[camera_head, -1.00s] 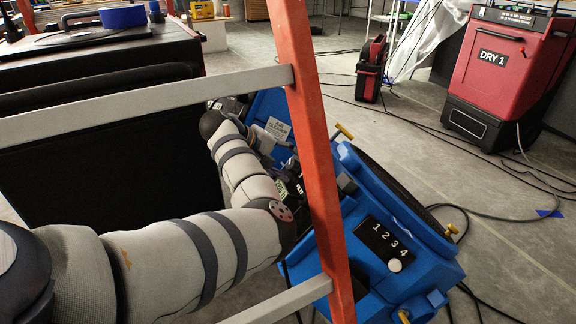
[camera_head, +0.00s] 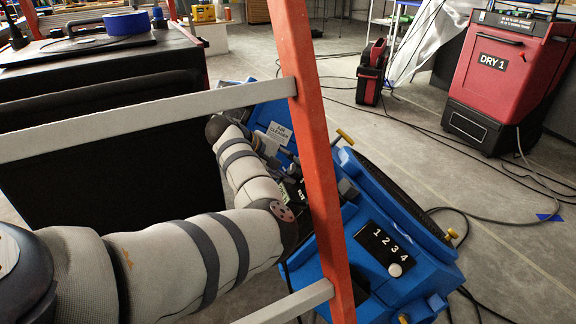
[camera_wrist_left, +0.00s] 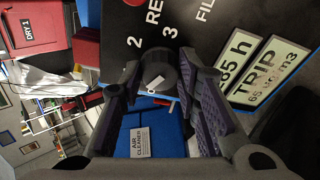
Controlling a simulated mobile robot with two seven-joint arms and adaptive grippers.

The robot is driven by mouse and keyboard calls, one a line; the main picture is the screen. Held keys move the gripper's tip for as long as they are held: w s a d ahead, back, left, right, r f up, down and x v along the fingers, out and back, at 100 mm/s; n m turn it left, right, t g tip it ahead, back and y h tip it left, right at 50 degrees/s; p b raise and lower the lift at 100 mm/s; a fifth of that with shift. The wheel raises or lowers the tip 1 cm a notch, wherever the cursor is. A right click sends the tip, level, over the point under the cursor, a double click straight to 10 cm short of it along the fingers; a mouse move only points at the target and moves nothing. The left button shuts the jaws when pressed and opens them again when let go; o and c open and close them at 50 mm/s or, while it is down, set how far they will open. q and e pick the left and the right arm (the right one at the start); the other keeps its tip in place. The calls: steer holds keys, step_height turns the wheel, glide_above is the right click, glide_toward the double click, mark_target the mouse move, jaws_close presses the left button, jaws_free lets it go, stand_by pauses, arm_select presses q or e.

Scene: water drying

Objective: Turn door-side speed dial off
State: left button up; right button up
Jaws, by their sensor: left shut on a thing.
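A blue air cleaner (camera_head: 352,205) stands beyond the red ladder rail. In the left wrist view, a dark round speed dial (camera_wrist_left: 158,66) with a short white mark sits on its black panel (camera_wrist_left: 205,40), near the numbers 2 and 3. My left gripper (camera_wrist_left: 160,76) has its fingers on both sides of this dial and is shut on it. In the head view the arm's end is partly hidden by my own arm and the rail. A second panel (camera_head: 376,240) marked 1 to 4 has a pale round knob (camera_head: 395,270). My right gripper is not in view.
A red ladder rail (camera_head: 318,150) with grey rungs (camera_head: 150,119) crosses in front of the air cleaner. A dark box-like unit (camera_head: 110,190) stands at left. A red dryer (camera_head: 493,85) stands at far right, and cables (camera_head: 500,180) lie on the floor.

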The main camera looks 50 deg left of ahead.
arm_select(q)
steer(key=n+p, duration=0.2)
steer(key=n, duration=0.1)
steer(key=shift+r, duration=0.2)
steer(key=shift+w+f+n+g+p, duration=0.1)
steer(key=shift+n+g+p, duration=0.4)
steer(key=shift+n+p, duration=0.65)
steer(key=shift+n, duration=0.35)
steer(key=o, duration=1.2)
steer(key=shift+c, duration=0.2)
steer(key=v, duration=1.2)
steer(key=shift+a+f, duration=0.1)
